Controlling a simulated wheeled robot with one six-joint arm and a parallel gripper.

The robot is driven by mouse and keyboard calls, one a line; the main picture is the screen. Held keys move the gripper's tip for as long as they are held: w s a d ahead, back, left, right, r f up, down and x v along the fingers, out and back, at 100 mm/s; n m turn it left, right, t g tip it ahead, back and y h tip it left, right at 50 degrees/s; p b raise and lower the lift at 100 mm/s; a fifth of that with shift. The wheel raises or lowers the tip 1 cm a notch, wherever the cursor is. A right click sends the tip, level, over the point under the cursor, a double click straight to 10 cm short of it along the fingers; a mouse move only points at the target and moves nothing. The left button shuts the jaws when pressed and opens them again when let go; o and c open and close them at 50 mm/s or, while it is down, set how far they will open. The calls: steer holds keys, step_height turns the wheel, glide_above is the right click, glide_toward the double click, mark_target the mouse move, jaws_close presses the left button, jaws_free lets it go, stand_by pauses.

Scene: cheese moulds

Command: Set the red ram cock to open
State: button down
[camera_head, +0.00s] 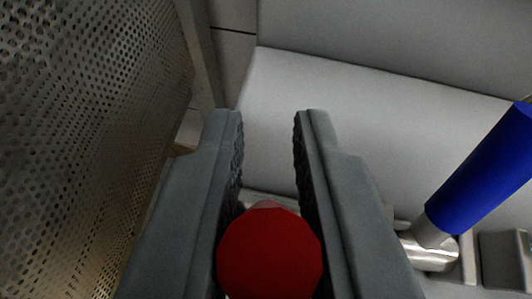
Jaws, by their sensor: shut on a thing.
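The red ram cock (270,253) shows as a round red handle end at the bottom middle of the view. My gripper (268,122) has its two dark grey fingers on either side of it. The fingers are shut on the red handle, which sits low between them, near their bases. The fingertips stand apart and reach past the handle. The cock's body and pipe below the handle are mostly hidden by the handle and fingers, so its valve position cannot be told.
A blue handle (484,168) on a shiny metal fitting (431,250) stands close on the right. A perforated metal wall (85,120) fills the left side. Smooth grey panels (370,125) lie behind the fingers. A grey metal block (505,258) is at the lower right.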

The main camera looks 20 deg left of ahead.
mark_target(266, 201)
steer(key=shift+s+f+t, duration=0.1)
steer(key=shift+s+t, duration=0.1)
steer(key=shift+t, duration=0.3)
steer(key=c, duration=1.4)
jaws_free()
steer(key=shift+o, duration=0.2)
step_height(266, 201, up, 10)
